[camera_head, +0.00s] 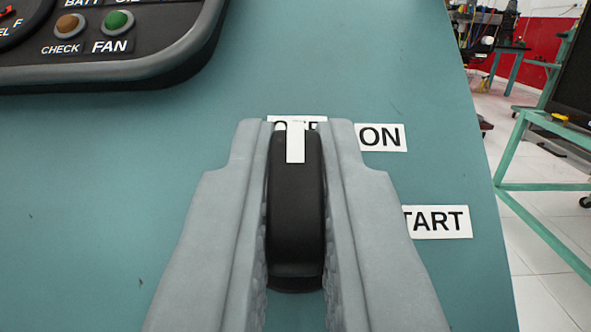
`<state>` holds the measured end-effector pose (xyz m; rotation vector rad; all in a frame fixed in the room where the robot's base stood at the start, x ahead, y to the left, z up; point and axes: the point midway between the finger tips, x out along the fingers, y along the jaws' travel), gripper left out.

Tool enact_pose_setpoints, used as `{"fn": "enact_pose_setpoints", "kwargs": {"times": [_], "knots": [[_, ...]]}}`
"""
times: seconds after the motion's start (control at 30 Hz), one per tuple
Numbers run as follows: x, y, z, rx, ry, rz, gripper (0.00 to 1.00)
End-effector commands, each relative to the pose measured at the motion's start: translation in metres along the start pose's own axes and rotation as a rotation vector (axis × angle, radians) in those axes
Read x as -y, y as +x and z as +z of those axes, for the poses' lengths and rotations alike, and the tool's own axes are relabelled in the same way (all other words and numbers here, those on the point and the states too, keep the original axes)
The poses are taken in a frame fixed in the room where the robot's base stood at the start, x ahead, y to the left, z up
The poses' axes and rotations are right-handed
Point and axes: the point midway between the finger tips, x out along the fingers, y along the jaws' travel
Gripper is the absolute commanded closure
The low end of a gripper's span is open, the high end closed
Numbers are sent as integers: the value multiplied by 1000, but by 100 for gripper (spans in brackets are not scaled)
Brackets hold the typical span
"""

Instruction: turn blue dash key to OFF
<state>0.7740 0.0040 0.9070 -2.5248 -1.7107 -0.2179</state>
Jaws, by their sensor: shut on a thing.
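The dash key (296,215) is a black knob with a white pointer mark at its top end, set on the blue-green dash panel (110,220). My gripper (297,150) is shut on the key, one grey finger on each side. The key stands upright in the picture, and its white mark points up at a label partly hidden behind the fingertips, which appears to be OFF. The ON label (381,137) is just right of the fingertips. The START label (438,221) is lower right, its first letter hidden by the right finger.
A dark gauge cluster (120,70) with an orange CHECK light (70,25) and a green FAN light (118,22) is at the upper left. The panel's right edge runs down the right side. Beyond it are a pale floor and a green metal frame (545,187).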

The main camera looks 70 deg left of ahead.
Motion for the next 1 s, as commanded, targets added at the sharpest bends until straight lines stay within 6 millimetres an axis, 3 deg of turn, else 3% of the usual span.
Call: {"fn": "enact_pose_setpoints", "kwargs": {"times": [0.07,0.1,0.2,0.47,0.63,1.0], "knots": [[0,0,0,0,-1,1,100],[0,0,0,0,-1,1,83],[0,0,0,0,0,1,67],[0,0,0,0,0,1,67],[-1,-11,0,0,0,3,67],[-1,-80,0,0,0,5,67]]}}
